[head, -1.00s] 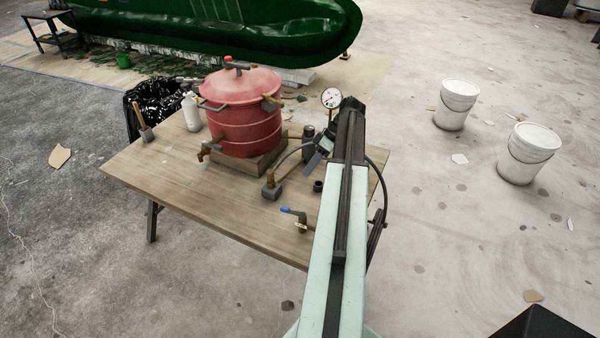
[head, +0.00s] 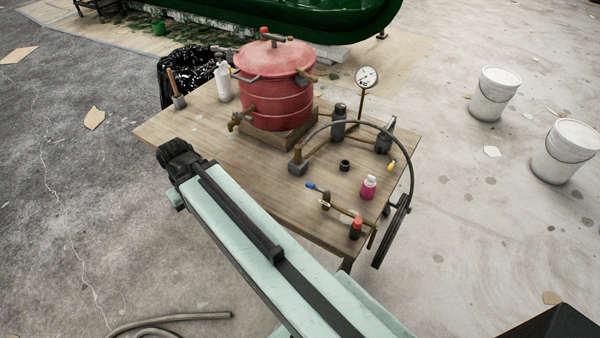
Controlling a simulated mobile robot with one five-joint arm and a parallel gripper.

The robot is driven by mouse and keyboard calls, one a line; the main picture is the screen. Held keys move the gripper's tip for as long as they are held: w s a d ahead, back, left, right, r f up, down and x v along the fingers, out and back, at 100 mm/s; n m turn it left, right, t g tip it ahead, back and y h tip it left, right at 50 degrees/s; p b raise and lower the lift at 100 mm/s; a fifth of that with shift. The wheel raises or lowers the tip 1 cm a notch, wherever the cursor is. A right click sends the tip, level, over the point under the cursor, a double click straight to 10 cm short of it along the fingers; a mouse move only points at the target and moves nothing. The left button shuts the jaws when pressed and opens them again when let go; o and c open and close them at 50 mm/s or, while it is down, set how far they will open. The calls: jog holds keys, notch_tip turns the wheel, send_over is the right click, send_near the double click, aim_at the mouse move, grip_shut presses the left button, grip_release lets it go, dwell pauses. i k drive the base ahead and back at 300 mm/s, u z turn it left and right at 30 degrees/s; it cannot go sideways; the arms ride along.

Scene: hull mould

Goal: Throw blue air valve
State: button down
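The blue air valve has a small lever with a blue tip (head: 311,186) on a brass fitting (head: 325,201). It stands on the wooden table's front right part, and its lever points left. My arm's dark end joint is over the table's left front edge, well left of the valve and apart from it. My gripper's fingers are hidden behind the arm, so I cannot see whether they hold anything.
A red pressure pot (head: 275,85) stands on the wooden table (head: 225,135). White buckets (head: 495,95) stand at right.

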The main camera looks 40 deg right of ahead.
aim_at(309, 185)
jog(key=u, duration=0.9)
jog(key=k, duration=1.5)
jog(key=z, duration=0.75)
jog(key=i, duration=1)
jog(key=u, duration=0.05)
